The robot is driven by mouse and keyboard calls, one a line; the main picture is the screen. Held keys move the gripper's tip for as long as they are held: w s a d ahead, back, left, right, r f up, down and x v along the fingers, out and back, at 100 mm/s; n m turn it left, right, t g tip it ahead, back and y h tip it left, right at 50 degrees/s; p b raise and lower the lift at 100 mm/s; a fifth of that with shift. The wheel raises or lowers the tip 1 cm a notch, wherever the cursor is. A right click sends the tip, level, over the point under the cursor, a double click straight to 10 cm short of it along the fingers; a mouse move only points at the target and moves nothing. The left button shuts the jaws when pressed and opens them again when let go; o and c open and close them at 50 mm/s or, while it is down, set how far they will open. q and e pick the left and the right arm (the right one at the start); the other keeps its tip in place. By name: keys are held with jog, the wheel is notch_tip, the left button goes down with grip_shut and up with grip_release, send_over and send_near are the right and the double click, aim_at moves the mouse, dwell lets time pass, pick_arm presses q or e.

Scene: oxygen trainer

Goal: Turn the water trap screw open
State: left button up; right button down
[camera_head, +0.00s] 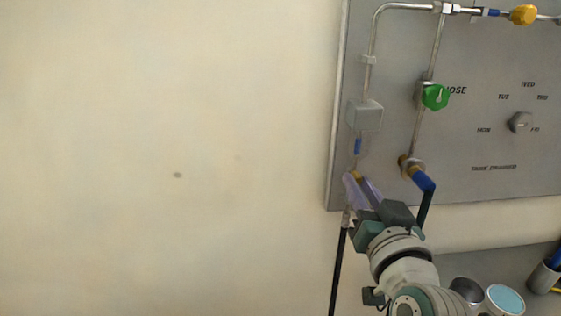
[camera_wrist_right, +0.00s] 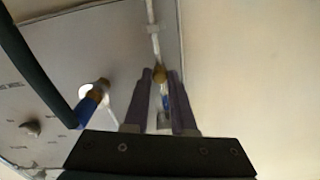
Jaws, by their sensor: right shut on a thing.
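The water trap screw (camera_wrist_right: 159,74) appears to be the small brass piece on the thin vertical line at the panel's lower left edge. In the head view its brass (camera_head: 357,175) shows only slightly, mostly hidden by my fingers. My right gripper (camera_head: 361,184) comes up from below, and its purple fingers stand on both sides of the brass piece. In the wrist view the right fingertips (camera_wrist_right: 160,75) are shut on it. A blue band (camera_head: 358,146) and a grey box (camera_head: 365,116) sit above it on the same line. My left gripper is not in view.
The grey panel (camera_head: 470,190) carries a green knob (camera_head: 435,97), a yellow knob (camera_head: 523,15) and a grey dial (camera_head: 519,122). A blue-ended black hose (camera_head: 424,184) hangs close right of my gripper. Cans (camera_head: 505,299) stand at lower right. The wall at left is bare.

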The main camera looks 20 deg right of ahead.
jog(key=c, duration=0.7)
grip_release()
jog(key=shift+c, duration=0.2)
jog(key=v, duration=1)
jog(key=shift+p, duration=0.3)
